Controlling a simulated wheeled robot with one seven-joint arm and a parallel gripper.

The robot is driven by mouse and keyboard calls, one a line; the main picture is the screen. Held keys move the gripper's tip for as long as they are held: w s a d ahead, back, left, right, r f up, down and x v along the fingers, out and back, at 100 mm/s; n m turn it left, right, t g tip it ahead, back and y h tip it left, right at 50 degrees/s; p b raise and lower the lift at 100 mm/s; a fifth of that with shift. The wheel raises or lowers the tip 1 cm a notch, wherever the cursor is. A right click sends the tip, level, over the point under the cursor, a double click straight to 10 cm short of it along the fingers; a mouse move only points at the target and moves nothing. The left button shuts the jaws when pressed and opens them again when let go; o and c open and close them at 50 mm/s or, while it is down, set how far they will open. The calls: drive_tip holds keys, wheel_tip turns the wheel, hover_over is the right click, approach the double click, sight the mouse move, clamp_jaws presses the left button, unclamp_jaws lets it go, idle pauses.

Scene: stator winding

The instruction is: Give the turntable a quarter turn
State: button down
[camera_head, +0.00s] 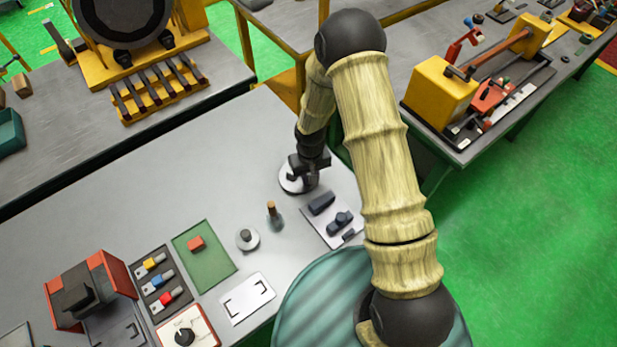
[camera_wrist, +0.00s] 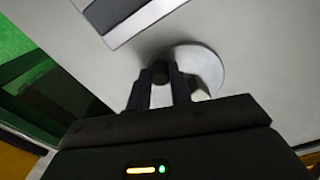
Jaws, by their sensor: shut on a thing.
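The turntable is a round pale disc (camera_head: 288,184) lying on the grey table in the head view, under the end of my arm. In the wrist view the disc (camera_wrist: 206,66) shows behind and to the right of my fingertips. My gripper (camera_head: 309,170) is low over the disc. In the wrist view its two fingers (camera_wrist: 160,76) are shut on a dark round knob (camera_wrist: 159,66) at the disc's left side. My fingers and wrist hide part of the disc in the head view.
A grey plate with dark blocks (camera_head: 333,218) lies close in front of the disc. A small upright peg (camera_head: 272,212) and a small round piece with a knob (camera_head: 247,239) stand to the left. The table (camera_head: 215,150) left of the disc is bare.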

drive_tip(key=shift+w+d+n+b, duration=0.15)
drive_tip(key=shift+w+n, duration=0.15)
drive_tip(key=shift+n, duration=0.4)
drive_tip(key=shift+w+d+n+b, duration=0.15)
drive_tip(key=shift+w+n, duration=0.15)
drive_tip(key=shift+n, duration=0.4)
drive_tip(key=shift+w+n, duration=0.4)
drive_tip(key=shift+n, duration=0.55)
drive_tip(key=shift+w+n, duration=0.35)
drive_tip(key=shift+n, duration=0.6)
drive_tip(key=shift+w+n, duration=0.4)
drive_tip(key=shift+n, duration=0.55)
drive_tip(key=shift+w+n, duration=0.35)
drive_tip(key=shift+n, duration=0.6)
drive_tip(key=shift+w+a+n, duration=0.15)
drive_tip(key=shift+w+n, duration=0.05)
drive_tip(key=shift+n, duration=0.4)
drive_tip(key=shift+w+a+n, duration=0.1)
drive_tip(key=shift+w+n, duration=0.1)
drive_tip(key=shift+n, duration=0.4)
drive_tip(key=shift+w, duration=0.1)
drive_tip(key=c, duration=1.3)
unclamp_jaws()
drive_tip(key=shift+o, duration=0.2)
wheel_tip(320, 180, up, 18)
drive_tip(key=b, duration=0.3)
drive_tip(key=shift+f, duration=0.25)
